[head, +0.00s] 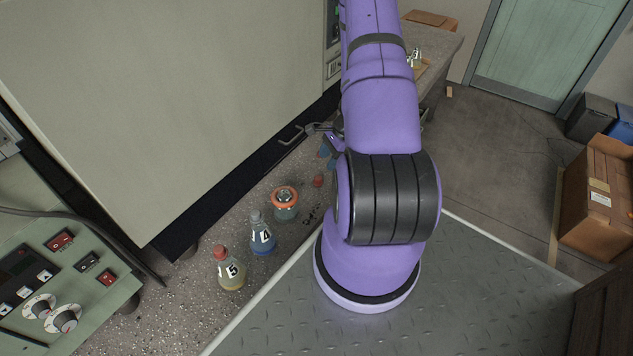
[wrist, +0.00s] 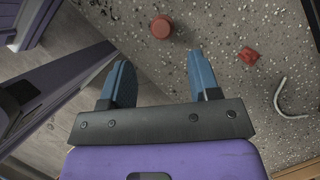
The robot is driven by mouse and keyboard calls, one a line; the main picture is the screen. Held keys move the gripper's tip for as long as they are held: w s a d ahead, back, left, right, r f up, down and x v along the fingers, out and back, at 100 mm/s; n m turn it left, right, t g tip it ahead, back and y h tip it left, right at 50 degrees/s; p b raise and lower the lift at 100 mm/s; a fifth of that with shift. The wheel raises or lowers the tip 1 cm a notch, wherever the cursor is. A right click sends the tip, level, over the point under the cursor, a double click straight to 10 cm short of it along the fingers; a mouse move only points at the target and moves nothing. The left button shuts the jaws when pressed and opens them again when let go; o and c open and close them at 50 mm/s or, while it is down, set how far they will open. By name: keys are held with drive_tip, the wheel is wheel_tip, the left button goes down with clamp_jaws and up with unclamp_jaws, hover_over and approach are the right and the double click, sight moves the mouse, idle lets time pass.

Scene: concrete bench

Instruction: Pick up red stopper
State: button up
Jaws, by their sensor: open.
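A round red stopper (wrist: 160,27) lies on the speckled bench top in the wrist view, just beyond the gap between my fingertips. My gripper (wrist: 161,65) is open, with its two blue fingers apart and nothing between them. The stopper is not touched by either finger. A second, angular red piece (wrist: 248,55) lies to the right of it. In the head view my gripper (head: 327,157) is mostly hidden behind my purple arm, with bits of blue finger showing. A small red object (head: 317,181) lies on the bench near it; I cannot tell which red piece it is.
A blue flask (head: 262,236), a yellowish flask with a red top (head: 230,270) and an orange-collared jar (head: 285,205) stand along the bench. A large pale cabinet (head: 160,90) rises behind them. A curved metal hook (wrist: 285,101) lies right of my fingers.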

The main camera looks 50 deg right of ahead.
sight(318, 177)
drive_tip(key=shift+x, duration=3.95)
drive_tip(key=shift+w, duration=0.15)
drive_tip(key=c, duration=1)
